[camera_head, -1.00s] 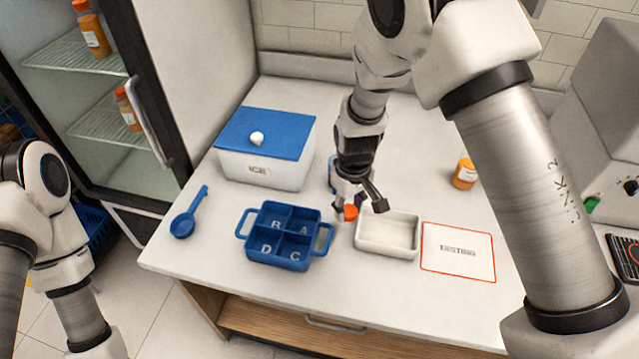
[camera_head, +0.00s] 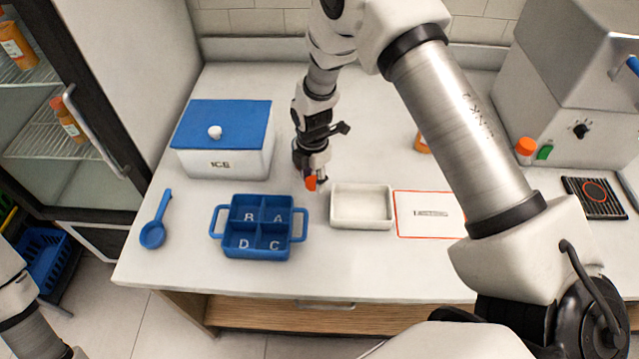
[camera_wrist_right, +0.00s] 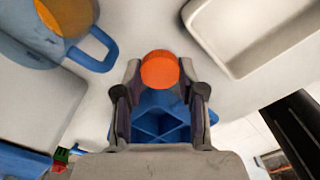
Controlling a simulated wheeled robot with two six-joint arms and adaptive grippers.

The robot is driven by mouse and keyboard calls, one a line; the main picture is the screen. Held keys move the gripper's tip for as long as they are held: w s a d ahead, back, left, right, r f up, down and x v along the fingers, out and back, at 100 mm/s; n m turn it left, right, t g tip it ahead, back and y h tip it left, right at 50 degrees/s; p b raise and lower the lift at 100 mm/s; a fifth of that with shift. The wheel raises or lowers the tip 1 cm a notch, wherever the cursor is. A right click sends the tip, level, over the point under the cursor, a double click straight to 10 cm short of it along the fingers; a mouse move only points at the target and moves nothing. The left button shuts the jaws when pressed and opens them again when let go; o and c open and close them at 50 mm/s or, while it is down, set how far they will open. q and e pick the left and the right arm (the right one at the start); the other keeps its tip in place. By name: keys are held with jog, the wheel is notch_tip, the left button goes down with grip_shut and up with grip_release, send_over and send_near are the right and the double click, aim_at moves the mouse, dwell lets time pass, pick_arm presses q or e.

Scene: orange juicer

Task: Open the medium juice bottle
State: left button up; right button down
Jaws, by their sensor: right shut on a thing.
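My right gripper (camera_head: 316,180) is shut on an orange round cap (camera_wrist_right: 159,70), held between its fingertips in the right wrist view. The cap also shows in the head view (camera_head: 311,183), just left of the white tray. No bottle body shows under it. An orange juice bottle (camera_head: 423,145) stands on the counter, mostly hidden behind my right arm; I cannot tell its size or whether it is capped.
A white tray (camera_head: 362,224), a blue four-part caddy (camera_head: 258,253), a red-edged mat (camera_head: 430,232), a blue spoon (camera_head: 153,234) and an ice box (camera_head: 226,163) are on the counter. A blue jug with orange contents (camera_wrist_right: 40,45) is close to my right gripper.

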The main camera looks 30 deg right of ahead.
aim_at(314, 197)
notch_tip(314, 197, down, 4)
jog(key=shift+f+p, duration=0.2)
jog(key=shift+p, duration=0.3)
jog(key=shift+f, duration=0.25)
jog(key=shift+f, duration=0.15)
jog(key=c, duration=0.7)
grip_release()
